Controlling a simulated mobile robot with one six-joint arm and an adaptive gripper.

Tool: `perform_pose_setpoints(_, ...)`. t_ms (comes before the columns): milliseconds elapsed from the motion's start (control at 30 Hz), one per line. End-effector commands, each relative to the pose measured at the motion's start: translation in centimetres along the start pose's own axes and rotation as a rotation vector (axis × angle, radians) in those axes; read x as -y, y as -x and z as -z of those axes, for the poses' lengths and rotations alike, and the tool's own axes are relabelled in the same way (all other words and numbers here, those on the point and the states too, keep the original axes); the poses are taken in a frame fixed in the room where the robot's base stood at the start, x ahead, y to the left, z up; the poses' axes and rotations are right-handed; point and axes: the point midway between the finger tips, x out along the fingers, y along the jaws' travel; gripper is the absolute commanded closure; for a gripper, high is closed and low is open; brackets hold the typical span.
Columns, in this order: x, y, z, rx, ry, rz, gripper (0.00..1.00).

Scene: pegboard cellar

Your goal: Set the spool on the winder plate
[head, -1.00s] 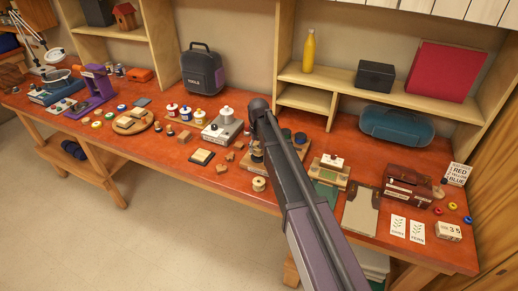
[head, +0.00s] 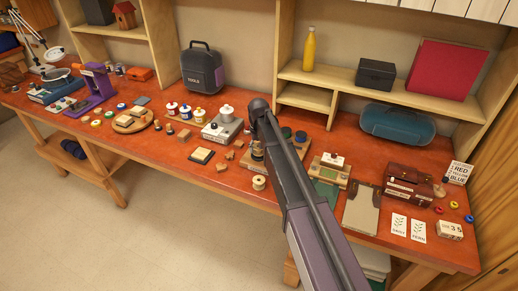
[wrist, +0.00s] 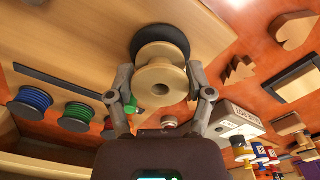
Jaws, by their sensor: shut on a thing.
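In the wrist view the pale wooden spool (wrist: 160,88) stands between the two fingers of my gripper (wrist: 160,72), which is shut on it. Directly beyond the spool is a round black disc (wrist: 160,33), apparently the winder plate, over a light wooden base (wrist: 75,38). The spool covers part of the disc, and I cannot tell whether the two touch. In the head view my arm hides most of this area. A pale spool (head: 259,183) shows there beside the arm near the table's front edge; I cannot tell if it is the held one.
A blue spool (wrist: 30,102) and a green spool (wrist: 75,117) stand left of my gripper in the wrist view. Flat wooden shapes (wrist: 240,72) and a grey box (wrist: 237,120) lie to its right. In the head view a brown case (head: 409,183) stands right of my arm.

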Motion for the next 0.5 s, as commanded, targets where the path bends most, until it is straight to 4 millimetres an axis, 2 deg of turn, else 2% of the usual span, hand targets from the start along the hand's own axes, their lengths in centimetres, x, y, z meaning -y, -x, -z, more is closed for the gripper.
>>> perform_pose_setpoints(500,-0.03,-0.5,0.0,0.0,0.0,0.0,0.57)
